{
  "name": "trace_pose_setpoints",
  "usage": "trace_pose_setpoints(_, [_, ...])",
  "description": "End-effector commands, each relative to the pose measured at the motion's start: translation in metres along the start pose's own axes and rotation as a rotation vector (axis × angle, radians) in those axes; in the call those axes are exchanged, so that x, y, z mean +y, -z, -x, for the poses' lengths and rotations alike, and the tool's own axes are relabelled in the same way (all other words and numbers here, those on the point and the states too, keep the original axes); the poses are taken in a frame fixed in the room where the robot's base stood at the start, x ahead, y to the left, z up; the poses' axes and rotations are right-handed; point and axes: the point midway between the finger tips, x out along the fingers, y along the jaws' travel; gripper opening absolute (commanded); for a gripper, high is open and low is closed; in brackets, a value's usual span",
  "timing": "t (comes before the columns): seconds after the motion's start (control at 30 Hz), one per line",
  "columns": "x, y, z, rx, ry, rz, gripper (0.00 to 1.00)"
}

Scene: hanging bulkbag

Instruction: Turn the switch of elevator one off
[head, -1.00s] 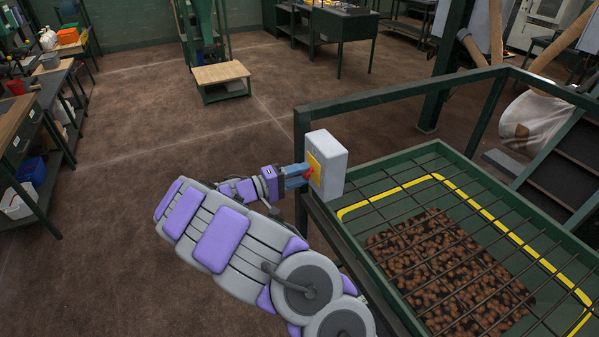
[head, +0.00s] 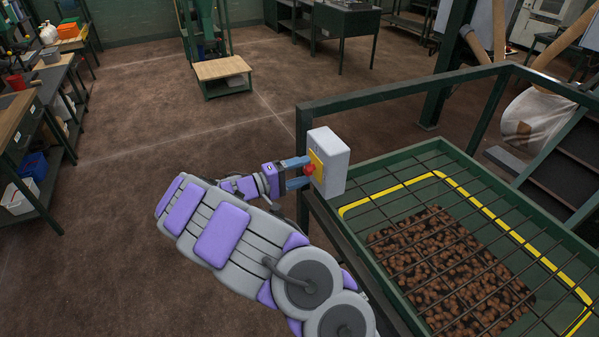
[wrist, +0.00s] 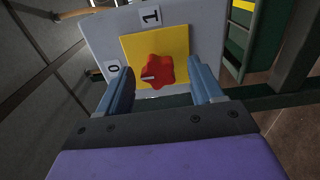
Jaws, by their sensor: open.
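The switch is a grey box (head: 332,160) fixed at the corner post of the green frame. It has a yellow plate and a red knob (head: 309,169). In the wrist view the red knob (wrist: 157,71) sits on the yellow plate (wrist: 181,43). A "1" label (wrist: 150,16) is at the top and a "0" label (wrist: 114,69) at the left. The knob's white mark points left, toward the "0". My gripper (head: 303,172) is open, its blue fingers on either side of the knob. In the wrist view the fingers (wrist: 163,86) stand apart from the knob.
A low wooden-topped stand (head: 222,70) and a workbench (head: 30,125) stand farther off. The brown floor between is clear.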

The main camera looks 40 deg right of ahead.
Motion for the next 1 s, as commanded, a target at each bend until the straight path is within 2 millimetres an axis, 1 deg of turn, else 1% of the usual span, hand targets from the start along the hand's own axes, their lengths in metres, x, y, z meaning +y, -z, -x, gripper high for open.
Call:
trace_pose_setpoints(0.23, [0.0, 0.0, 0.002, -0.002, -0.001, 0.0, 0.66])
trace_pose_setpoints(0.37, [0.001, 0.0, 0.015, -0.002, -0.001, -0.001, 0.66])
trace_pose_setpoints(0.47, [0.001, 0.0, 0.033, 0.001, 0.0, -0.001, 0.66])
trace_pose_setpoints(0.8, [-0.001, 0.001, 0.11, 0.003, 0.001, 0.0, 0.66])
trace_pose_setpoints(1.0, [-0.001, 0.001, 0.148, 0.003, 0.003, -0.001, 0.66])
